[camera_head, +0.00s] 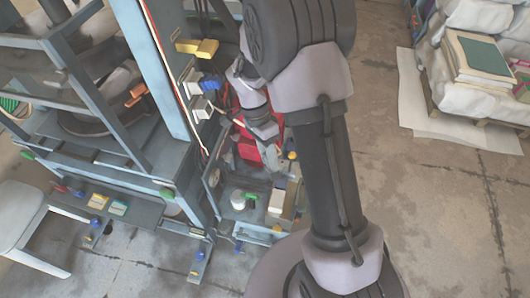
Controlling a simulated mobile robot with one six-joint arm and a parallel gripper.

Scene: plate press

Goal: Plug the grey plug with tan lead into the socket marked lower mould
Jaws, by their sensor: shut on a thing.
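My gripper (279,168) is at the end of my wrist, pointing down and right over a small cluttered trolley beside the blue press frame. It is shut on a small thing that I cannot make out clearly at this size. Pale blocks (193,82) and (202,108), a blue plug-like piece (211,83) and a yellow one (198,47) sit on the press's side post, up and left of my gripper. No socket marking is readable, so I cannot tell which socket is the lower mould. I cannot pick out the grey plug or its tan lead with certainty.
Red items (249,151) lie behind my wrist. The trolley (240,214) carries a white pot and small boxes. A grey stool (20,220) stands at left. Stacked white sacks (470,55) stand on a pallet at right. The concrete floor (440,220) at right is clear.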

